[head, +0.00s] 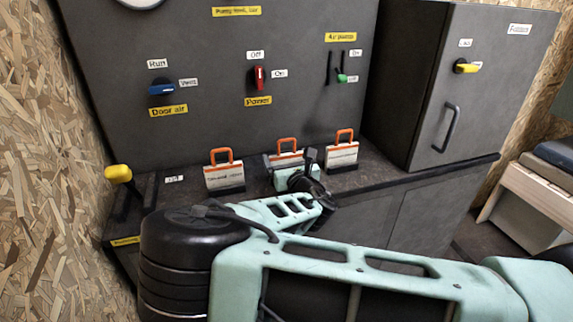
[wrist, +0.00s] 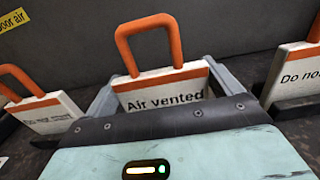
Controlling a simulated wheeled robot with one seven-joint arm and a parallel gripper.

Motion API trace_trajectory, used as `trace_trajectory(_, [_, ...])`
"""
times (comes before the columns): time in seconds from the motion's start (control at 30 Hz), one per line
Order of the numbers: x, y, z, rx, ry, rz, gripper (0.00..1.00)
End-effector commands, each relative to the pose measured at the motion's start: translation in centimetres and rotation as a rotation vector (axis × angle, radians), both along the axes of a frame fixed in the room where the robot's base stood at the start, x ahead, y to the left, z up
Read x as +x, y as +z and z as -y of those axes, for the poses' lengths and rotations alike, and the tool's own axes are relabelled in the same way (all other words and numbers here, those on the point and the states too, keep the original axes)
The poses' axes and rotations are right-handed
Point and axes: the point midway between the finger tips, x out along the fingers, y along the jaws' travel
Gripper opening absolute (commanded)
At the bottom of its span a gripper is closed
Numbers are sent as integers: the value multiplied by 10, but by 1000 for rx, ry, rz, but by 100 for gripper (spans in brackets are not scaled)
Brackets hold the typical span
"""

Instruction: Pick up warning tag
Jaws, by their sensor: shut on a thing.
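Three white warning tags with orange loop handles stand in a row on the dark counter in the head view. My gripper (head: 288,172) is at the middle tag (head: 287,158), which shows orange above my arm's end. In the wrist view this tag (wrist: 160,92) reads "Air vented", and my gripper (wrist: 160,100) has one grey finger at each side of it, shut on it. Its lower part is hidden by my gripper body. The left tag (head: 224,174) and the right tag (head: 342,152) stand apart from my gripper. I cannot tell whether the held tag touches the counter.
A dark panel behind carries a blue handle (head: 162,88), a red handle (head: 259,78) and a green-tipped lever (head: 342,77). A yellow-knobbed lever (head: 118,174) rises at the counter's left. A dark cabinet (head: 460,100) stands at right. The neighbouring tags flank my gripper closely.

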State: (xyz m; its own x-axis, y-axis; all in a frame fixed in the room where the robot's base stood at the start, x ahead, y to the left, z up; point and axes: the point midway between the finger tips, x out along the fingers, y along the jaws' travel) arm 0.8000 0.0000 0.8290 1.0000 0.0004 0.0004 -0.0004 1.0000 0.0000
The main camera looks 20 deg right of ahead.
Motion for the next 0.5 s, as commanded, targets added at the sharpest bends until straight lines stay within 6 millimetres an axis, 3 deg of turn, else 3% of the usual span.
trace_trajectory(0.23, [0,13,0,1,0,3,67])
trace_trajectory(0.5, [0,65,-1,1,1,3,67])
